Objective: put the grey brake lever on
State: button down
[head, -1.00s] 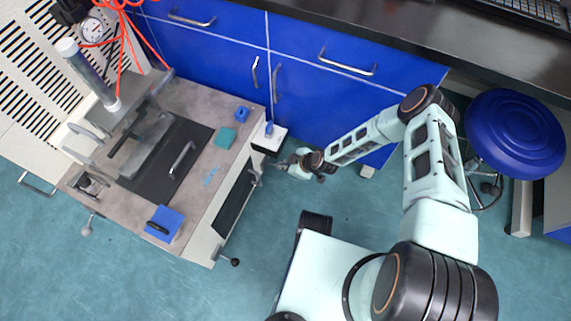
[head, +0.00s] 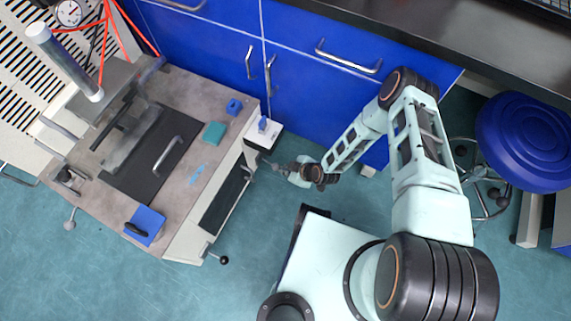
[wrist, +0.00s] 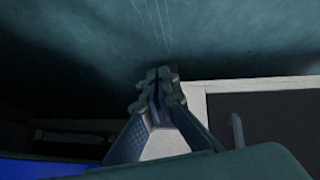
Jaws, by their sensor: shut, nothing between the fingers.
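A lever with a grey ball knob (head: 69,225) sticks out from the front left corner of the rheometer bench (head: 190,205). It looks like the grey brake lever, but I cannot tell its setting. A second lever with a black ball knob (head: 224,260) sticks out at the bench's lower right corner. My gripper (head: 268,164) is beside the right side of the bench, far from the grey knob. It is shut and empty. In the wrist view my gripper (wrist: 158,92) shows its fingers together, with no lever between them.
Blue drawers (head: 210,45) stand behind. A small white-topped box (head: 265,132) stands close to my gripper. A blue stool (head: 525,140) is at right. A blue block (head: 144,225) and a teal block (head: 214,134) lie on the bench. Floor in front of the bench is clear.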

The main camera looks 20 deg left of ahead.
jog(key=shift+f+b, duration=0.5)
jog(key=shift+f, duration=0.25)
jog(key=shift+r, duration=0.1)
